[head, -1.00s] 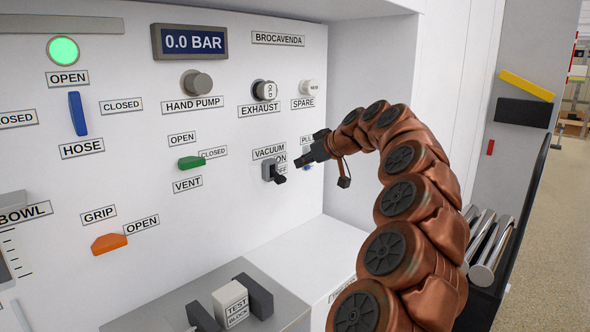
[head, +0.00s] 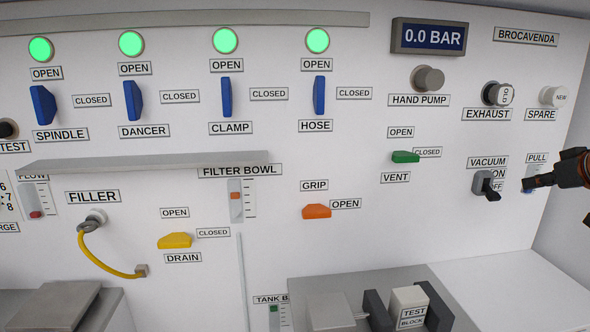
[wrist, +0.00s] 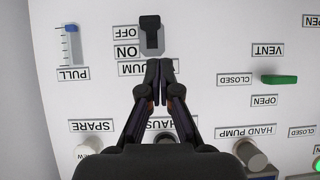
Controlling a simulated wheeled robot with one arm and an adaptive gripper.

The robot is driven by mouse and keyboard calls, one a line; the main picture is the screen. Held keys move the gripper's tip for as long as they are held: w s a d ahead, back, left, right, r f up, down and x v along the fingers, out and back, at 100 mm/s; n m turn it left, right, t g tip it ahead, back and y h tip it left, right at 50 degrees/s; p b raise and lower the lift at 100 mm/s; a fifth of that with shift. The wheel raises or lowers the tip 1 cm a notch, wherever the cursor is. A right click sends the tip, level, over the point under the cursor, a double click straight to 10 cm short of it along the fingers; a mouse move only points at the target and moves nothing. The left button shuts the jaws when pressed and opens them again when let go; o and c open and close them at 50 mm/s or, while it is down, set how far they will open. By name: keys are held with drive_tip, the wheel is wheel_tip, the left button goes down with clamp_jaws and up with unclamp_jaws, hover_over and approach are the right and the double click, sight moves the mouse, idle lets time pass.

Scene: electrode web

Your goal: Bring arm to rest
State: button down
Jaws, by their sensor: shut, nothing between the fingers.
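My gripper (head: 529,184) enters from the right edge in the head view, just right of the black vacuum switch (head: 487,184) and over the PULL area. In the wrist view my gripper (wrist: 159,68) has its two black fingers closed together with nothing between them. The fingertips overlap the VACUUM label in that picture, just below the vacuum switch (wrist: 151,35). Whether they touch the panel is unclear. Most of my arm is out of the head view.
The white panel carries a green vent handle (head: 405,157), an orange grip handle (head: 317,211), a yellow drain handle (head: 175,240) and several blue handles. The display (head: 429,37) reads 0.0 BAR. A test block (head: 409,300) stands on the grey ledge below.

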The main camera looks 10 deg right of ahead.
drive_tip(key=w+a+f+n+g+y, duration=0.1)
drive_tip(key=w+a+f, duration=0.1)
drive_tip(key=a, duration=0.7)
drive_tip(key=w+a+f+n+g+y, duration=0.1)
drive_tip(key=a+g+y, duration=0.1)
drive_tip(key=a, duration=0.8)
drive_tip(key=s+a+f+g, duration=0.2)
drive_tip(key=s+a+f, duration=0.15)
drive_tip(key=a, duration=0.45)
drive_tip(key=s+a+f+g, duration=0.1)
drive_tip(key=s+a+f, duration=0.1)
drive_tip(key=a+f, duration=0.35)
drive_tip(key=s+a+f+g, duration=0.4)
drive_tip(key=s+a+f, duration=0.4)
drive_tip(key=s+a, duration=0.3)
drive_tip(key=s+d+f+m+g+h, duration=0.15)
drive_tip(key=s+f, duration=0.25)
drive_tip(key=s, duration=0.5)
drive_tip(key=s+f+m+g+h, duration=0.1)
drive_tip(key=s+f+g+h, duration=0.2)
drive_tip(key=s, duration=0.5)
wheel_tip(320, 180, up, 20)
drive_tip(key=t+y+p, duration=0.1)
drive_tip(key=p, duration=1.8)
drive_tip(key=shift+s+f, duration=0.25)
drive_tip(key=shift+s, duration=0.1)
drive_tip(key=shift+a+n, duration=0.1)
drive_tip(key=shift+n, duration=0.25)
